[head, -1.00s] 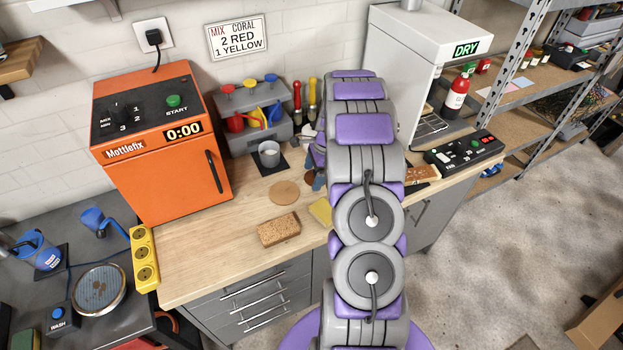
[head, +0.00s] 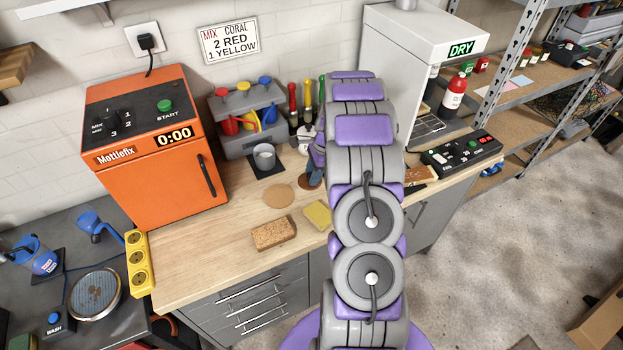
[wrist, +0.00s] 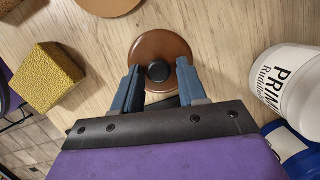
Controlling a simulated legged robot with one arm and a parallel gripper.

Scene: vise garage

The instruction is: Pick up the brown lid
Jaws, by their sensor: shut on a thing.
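The brown lid (wrist: 160,42) is a round disc with a black knob (wrist: 158,72), at the top middle of the wrist view. My gripper (wrist: 160,70) has its blue fingers on either side of the knob and is shut on it. In the head view the gripper (head: 317,178) is mostly hidden behind my arm, and only a brown edge of the lid shows beside it. I cannot tell whether the lid touches the worktop.
A yellow sponge (wrist: 46,75) lies left of the lid in the wrist view, and a white primer tub (wrist: 300,90) stands at right. A tan round mat (head: 278,195) and a cork block (head: 273,233) lie on the wooden worktop (head: 200,262), clear at front left.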

